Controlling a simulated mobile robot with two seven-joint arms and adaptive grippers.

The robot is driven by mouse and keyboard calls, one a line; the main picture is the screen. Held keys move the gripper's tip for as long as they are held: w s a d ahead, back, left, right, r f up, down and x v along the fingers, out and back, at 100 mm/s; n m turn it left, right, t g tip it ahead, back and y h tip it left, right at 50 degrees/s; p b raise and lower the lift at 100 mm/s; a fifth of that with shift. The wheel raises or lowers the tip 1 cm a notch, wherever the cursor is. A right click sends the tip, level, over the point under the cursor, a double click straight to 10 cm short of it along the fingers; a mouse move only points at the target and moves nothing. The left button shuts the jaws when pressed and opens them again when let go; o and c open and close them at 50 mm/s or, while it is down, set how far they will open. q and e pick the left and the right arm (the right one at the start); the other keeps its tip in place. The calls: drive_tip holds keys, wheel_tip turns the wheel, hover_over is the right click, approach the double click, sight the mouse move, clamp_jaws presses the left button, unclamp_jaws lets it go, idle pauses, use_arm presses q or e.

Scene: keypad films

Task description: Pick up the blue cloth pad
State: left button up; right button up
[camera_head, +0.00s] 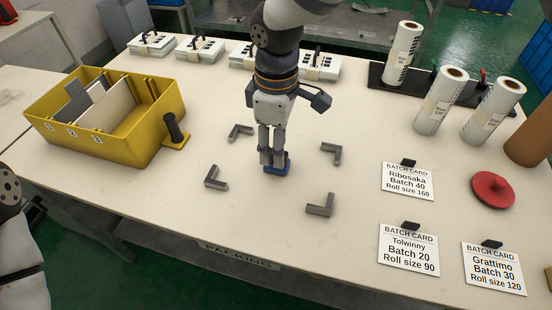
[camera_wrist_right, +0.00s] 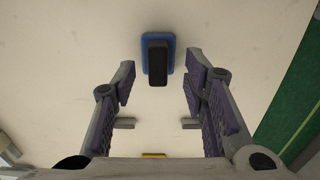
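The blue cloth pad (camera_head: 284,168) lies on the table among grey corner brackets. In the head view my right gripper (camera_head: 271,157) stands over it and hides most of it. In the right wrist view the pad (camera_wrist_right: 157,37) lies beyond the fingertips, with its black handle (camera_wrist_right: 158,66) upright toward the camera. My right gripper (camera_wrist_right: 160,82) is open, with a finger to each side of the handle's line and clear gaps on both sides. Nothing is held. My left gripper is not in view; only part of my left arm shows at the left edge.
Grey brackets (camera_head: 216,182) surround the pad on bare table. A yellow bin (camera_head: 140,148) with upright panels stands left. Batch cards (camera_head: 408,246), a red disc (camera_head: 493,190) and film rolls (camera_head: 440,103) are right.

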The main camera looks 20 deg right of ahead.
wheel_tip(320, 180, down, 3)
drive_tip(key=shift+f, duration=0.1)
drive_tip(key=shift+c, duration=0.6)
clamp_jaws()
drive_tip(key=shift+r, duration=0.2)
